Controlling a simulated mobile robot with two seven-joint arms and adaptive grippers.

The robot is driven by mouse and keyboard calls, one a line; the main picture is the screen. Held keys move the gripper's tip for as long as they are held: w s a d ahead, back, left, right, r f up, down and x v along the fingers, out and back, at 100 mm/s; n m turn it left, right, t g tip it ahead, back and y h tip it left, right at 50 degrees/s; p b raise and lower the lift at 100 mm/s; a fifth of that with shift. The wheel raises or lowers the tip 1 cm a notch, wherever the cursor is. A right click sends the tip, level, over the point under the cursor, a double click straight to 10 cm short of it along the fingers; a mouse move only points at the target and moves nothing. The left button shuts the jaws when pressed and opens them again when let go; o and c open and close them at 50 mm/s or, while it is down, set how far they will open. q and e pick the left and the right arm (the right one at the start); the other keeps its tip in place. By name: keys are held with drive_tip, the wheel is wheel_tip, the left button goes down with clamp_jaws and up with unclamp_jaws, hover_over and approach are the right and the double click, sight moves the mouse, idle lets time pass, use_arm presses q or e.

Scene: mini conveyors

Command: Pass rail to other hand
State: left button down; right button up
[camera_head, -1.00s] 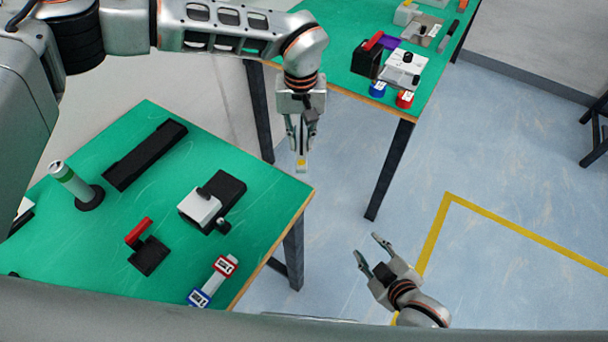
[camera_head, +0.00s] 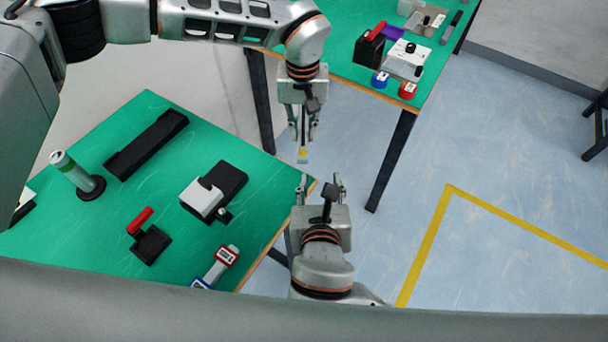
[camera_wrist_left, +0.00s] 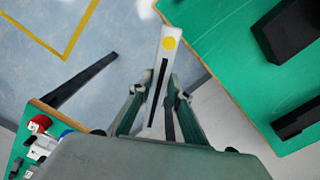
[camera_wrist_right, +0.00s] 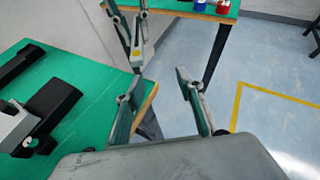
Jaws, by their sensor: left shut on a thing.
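The rail is a light grey bar with a dark slot and a yellow dot. It is in the left wrist view (camera_wrist_left: 168,62), and its yellow-dotted end hangs below my left gripper in the head view (camera_head: 303,155). My left gripper (camera_wrist_left: 157,95) is shut on the rail, above the gap by the near table's corner. My right gripper (camera_head: 320,184) is open and empty, just below the rail's free end and apart from it, fingers pointing towards it. The rail and left fingers also show in the right wrist view (camera_wrist_right: 137,42), beyond the right fingers.
The near green table (camera_head: 110,225) holds a long black block (camera_head: 147,145), a black-and-white fixture (camera_head: 213,192), a red-handled clamp (camera_head: 149,240) and a capped cylinder (camera_head: 75,174). The far green table (camera_head: 345,70) holds several parts. Open floor lies to the right.

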sight(305, 142)
drive_tip(key=s+a+r+t, duration=0.1)
drive_tip(key=a+r, duration=0.2)
drive_tip(key=r, duration=0.2)
drive_tip(key=shift+m+y, duration=0.3)
drive_tip(key=shift+m, duration=0.1)
drive_tip(key=x, duration=1.1)
drive_tip(key=shift+w+a+f, duration=0.2)
drive_tip(key=shift+f, duration=0.25)
clamp_jaws()
use_arm(q)
drive_tip(key=c, duration=1.8)
unclamp_jaws()
wheel_tip(305, 142, up, 12)
drive_tip(key=shift+r, duration=0.1)
